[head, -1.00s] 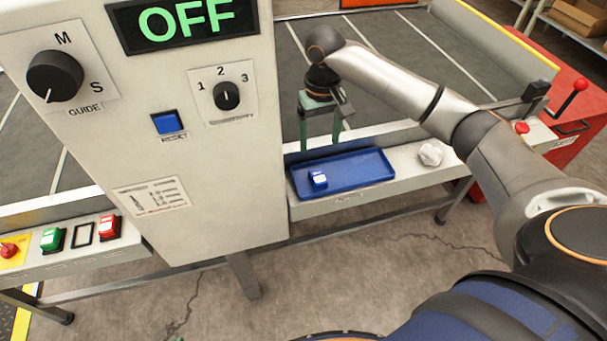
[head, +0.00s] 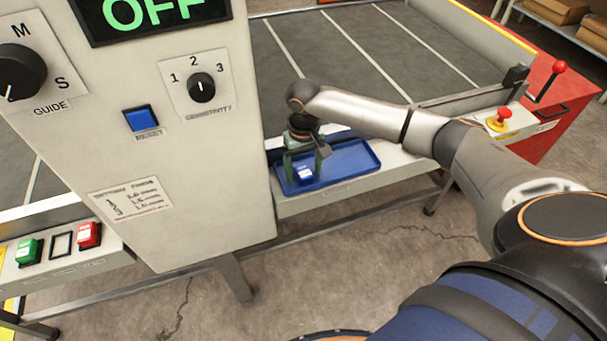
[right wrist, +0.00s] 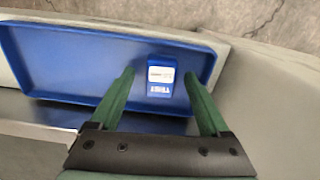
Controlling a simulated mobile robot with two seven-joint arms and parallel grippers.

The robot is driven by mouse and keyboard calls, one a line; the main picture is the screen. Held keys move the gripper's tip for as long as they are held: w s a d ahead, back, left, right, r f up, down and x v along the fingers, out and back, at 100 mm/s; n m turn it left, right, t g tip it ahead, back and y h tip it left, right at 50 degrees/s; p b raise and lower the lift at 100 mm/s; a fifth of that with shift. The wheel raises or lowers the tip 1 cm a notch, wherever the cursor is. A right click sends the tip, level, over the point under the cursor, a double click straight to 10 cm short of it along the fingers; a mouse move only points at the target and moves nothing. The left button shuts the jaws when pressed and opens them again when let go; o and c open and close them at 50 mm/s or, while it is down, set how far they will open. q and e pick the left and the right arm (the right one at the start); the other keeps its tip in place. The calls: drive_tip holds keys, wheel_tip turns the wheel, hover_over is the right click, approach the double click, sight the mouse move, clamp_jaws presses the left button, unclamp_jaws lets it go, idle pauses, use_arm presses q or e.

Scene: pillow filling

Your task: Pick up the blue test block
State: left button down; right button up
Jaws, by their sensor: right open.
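The blue test block (head: 305,174) with a white label lies in the left part of a shallow blue tray (head: 350,163). My right gripper (head: 304,166) is open, pointing down over the tray's left end, with its green fingers around or just above the block in the head view. In the right wrist view the block (right wrist: 161,76) shows between and just beyond the two open green fingertips (right wrist: 159,76), with a gap on each side. It does not look gripped. The left gripper is not in view.
A tall grey control panel (head: 150,140) with knobs and an OFF display stands close left of the tray. A red machine part with a lever (head: 558,90) is at the right. A dark belt surface (head: 330,50) lies behind the tray.

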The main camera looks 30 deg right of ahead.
clamp_jaws()
idle(0.6)
